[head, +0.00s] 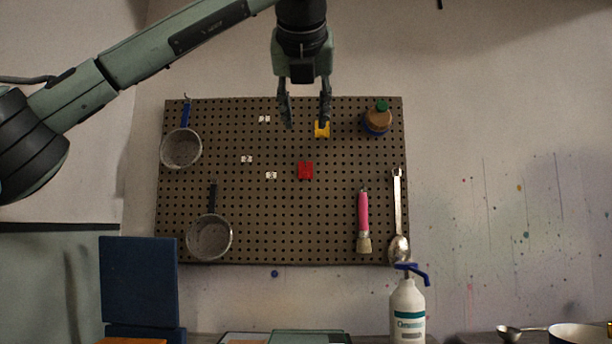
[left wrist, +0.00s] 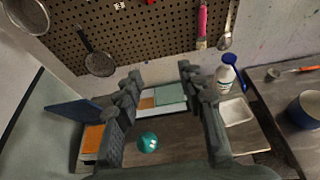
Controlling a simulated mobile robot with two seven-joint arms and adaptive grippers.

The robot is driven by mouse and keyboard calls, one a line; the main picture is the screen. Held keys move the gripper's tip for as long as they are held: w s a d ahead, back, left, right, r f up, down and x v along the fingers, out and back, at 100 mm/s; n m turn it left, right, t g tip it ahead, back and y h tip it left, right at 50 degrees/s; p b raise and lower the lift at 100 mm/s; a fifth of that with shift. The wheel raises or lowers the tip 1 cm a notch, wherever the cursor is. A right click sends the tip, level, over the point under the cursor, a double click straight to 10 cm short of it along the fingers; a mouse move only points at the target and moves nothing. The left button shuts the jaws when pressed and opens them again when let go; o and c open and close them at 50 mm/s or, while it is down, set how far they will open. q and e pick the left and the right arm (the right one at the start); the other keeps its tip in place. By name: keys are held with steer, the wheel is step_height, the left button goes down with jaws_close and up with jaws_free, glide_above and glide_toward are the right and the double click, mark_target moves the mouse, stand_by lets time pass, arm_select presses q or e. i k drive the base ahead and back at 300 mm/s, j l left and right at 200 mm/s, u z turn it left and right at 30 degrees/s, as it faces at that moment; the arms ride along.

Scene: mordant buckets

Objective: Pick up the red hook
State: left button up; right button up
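The red hook (head: 305,170) is a small red piece on the brown pegboard (head: 335,215), near the middle of the board in the head view. My left gripper (head: 305,122) points down in front of the upper part of the board, above the red hook in the picture. Its two fingers are spread apart with nothing between them. It also shows open in the left wrist view (left wrist: 158,72), pointing toward the table area below the board. A yellow hook (head: 322,129) shows at its right fingertip; I cannot tell whether they touch. My right gripper is not in view.
Several white hooks (head: 246,159) are on the board. Two strainers (head: 209,237), a pink brush (head: 363,220), a metal spoon (head: 398,215) and a brown-blue round item (head: 377,120) hang there. A white bottle (head: 407,310) stands below. A teal ball (left wrist: 148,142) lies below my gripper.

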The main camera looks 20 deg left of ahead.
mark_target(305, 168)
steer(key=i+j, duration=0.2)
steer(key=i, duration=0.25)
steer(key=i+j, duration=0.2)
steer(key=i, duration=0.25)
